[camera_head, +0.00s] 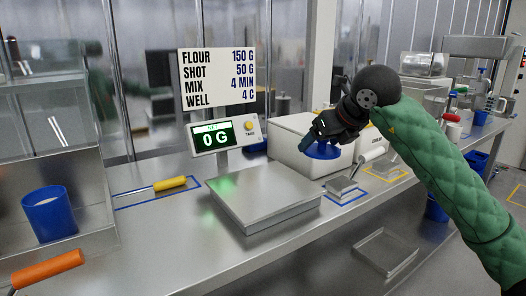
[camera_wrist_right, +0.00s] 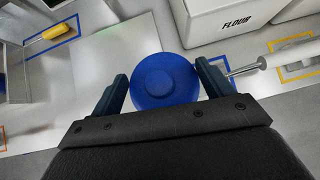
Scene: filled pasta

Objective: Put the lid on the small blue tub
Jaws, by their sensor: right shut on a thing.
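My right gripper (camera_head: 328,137) is shut on a round blue lid (camera_head: 322,151) and holds it above the counter, right of the scale. In the right wrist view the lid (camera_wrist_right: 165,80) is a blue disc with a raised round centre, between the two fingers of my right gripper (camera_wrist_right: 164,84). A small blue tub (camera_head: 50,222) stands at the left in the head view, open at the top, with something white inside. The lid is well apart from this tub. My left gripper is not in view.
A scale (camera_head: 265,198) reading 0 G stands mid-counter, with a sign (camera_head: 217,77) behind it. A white flour bin (camera_head: 292,142) is behind the lid. A yellow-handled tool (camera_head: 171,184) lies in a blue outline. An orange handle (camera_head: 47,270) shows at lower left.

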